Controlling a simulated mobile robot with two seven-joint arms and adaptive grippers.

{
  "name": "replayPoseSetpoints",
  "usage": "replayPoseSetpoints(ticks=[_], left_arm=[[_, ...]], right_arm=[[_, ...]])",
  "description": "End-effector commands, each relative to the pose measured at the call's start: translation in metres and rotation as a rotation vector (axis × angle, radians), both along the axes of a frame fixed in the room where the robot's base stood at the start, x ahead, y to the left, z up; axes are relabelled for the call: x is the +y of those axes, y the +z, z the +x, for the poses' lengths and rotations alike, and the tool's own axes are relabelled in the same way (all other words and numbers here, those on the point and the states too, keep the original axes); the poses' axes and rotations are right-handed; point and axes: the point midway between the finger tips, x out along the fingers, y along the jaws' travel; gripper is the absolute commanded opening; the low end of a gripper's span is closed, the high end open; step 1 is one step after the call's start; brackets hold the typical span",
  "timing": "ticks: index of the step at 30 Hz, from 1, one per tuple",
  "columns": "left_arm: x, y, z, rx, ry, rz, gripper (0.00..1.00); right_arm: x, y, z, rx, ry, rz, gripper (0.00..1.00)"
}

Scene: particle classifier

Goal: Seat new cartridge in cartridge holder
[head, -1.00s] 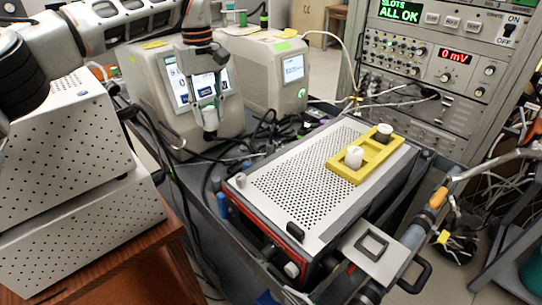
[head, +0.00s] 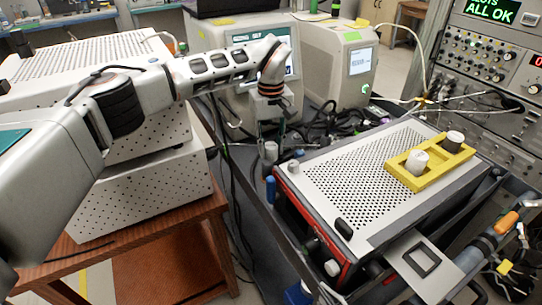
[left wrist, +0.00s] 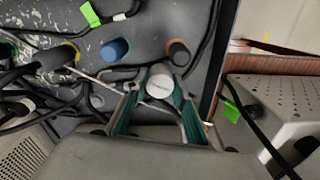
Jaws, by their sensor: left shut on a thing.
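My left gripper (head: 270,135) comes in from the left and points down beside the far left corner of the perforated-top unit. It is shut on a pale cylinder (head: 271,152), likely the new cartridge. In the left wrist view the cylinder's round whitish end (left wrist: 159,86) shows between the green-lined fingers. I cannot tell for sure which part is the cartridge holder. My right gripper is not in view.
The perforated-top unit (head: 355,190) stands on a dark cart. A blue post (head: 270,188) and cables are close to the left gripper. Perforated boxes (head: 150,190) sit on a wooden table at left. Two beige instruments stand behind. The unit's perforated top is mostly clear.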

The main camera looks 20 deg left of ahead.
Motion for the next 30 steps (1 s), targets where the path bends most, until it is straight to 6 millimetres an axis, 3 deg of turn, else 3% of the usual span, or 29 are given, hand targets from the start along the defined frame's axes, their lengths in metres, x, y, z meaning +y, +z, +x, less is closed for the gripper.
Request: replayPoseSetpoints(ticks=[6, 18, 19, 21, 30], left_arm=[[0.0, -0.034, -0.001, 0.005, 0.0, 0.0, 0.05], [0.0, -0.039, 0.0, 0.002, -0.001, 0.001, 0.05], [0.0, -0.039, 0.0, 0.002, -0.001, 0.001, 0.29], [0.0, -0.039, 0.0, 0.002, 0.0, 0.001, 0.43], [0.0, -0.038, 0.0, 0.002, 0.0, 0.001, 0.43]], right_arm=[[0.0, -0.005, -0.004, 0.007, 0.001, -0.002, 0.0], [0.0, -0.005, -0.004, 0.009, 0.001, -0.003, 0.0], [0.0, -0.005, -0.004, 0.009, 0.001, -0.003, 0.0], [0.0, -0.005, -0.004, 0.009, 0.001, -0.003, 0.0], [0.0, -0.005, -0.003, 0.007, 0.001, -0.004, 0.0]])
